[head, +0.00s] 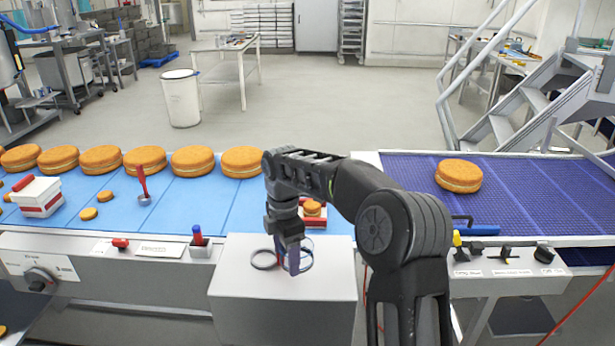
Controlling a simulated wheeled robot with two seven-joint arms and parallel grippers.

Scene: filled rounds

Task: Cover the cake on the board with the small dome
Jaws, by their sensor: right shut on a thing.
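My right gripper (290,258) points down over the grey box at the front middle. It is shut on what looks like the small dome (307,253), a clear thing with a thin dark purple outline, partly hidden by the fingers. A small orange cake (313,207) sits just behind the gripper, on a board (319,219) with red and white showing. My arm hides part of both. The dome is in front of the cake and apart from it in the picture. My left gripper is out of view.
A dark ring (264,260) lies on the grey box (330,275) beside the gripper. Several large cakes (192,161) line the back of the blue belt (115,190). A red-handled tool (142,185) and a white-red box (38,197) are at left. Another cake (459,176) rests on the purple belt (540,190).

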